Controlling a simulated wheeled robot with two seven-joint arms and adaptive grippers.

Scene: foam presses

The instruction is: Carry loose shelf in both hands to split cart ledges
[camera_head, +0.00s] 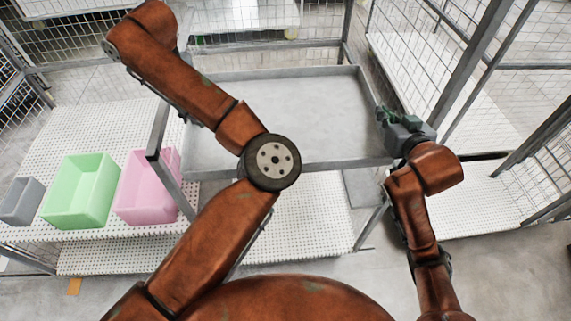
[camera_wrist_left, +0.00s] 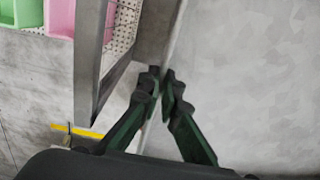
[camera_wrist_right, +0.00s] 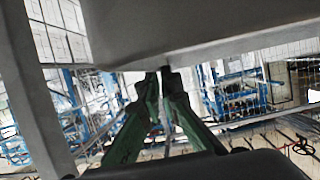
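The loose shelf (camera_head: 300,115), a shallow grey metal tray with a low rim, lies roughly level ahead of me between cart posts. It also fills the right of the left wrist view (camera_wrist_left: 245,80) and the top of the right wrist view (camera_wrist_right: 190,25). My right gripper (camera_head: 386,115) is at its right rim; in the right wrist view its fingertips (camera_wrist_right: 162,74) close together on the edge. My left gripper is hard to make out in the head view; its fingertips (camera_wrist_left: 161,76) pinch the left rim. I cannot tell whether the tray touches any ledge.
A grey cart post (camera_head: 157,130) stands close by the tray's left side. Green (camera_head: 80,190), pink (camera_head: 148,187) and grey (camera_head: 20,202) bins sit on a white perforated shelf (camera_head: 85,130) at the left. Wire mesh panels (camera_head: 430,45) stand behind and right.

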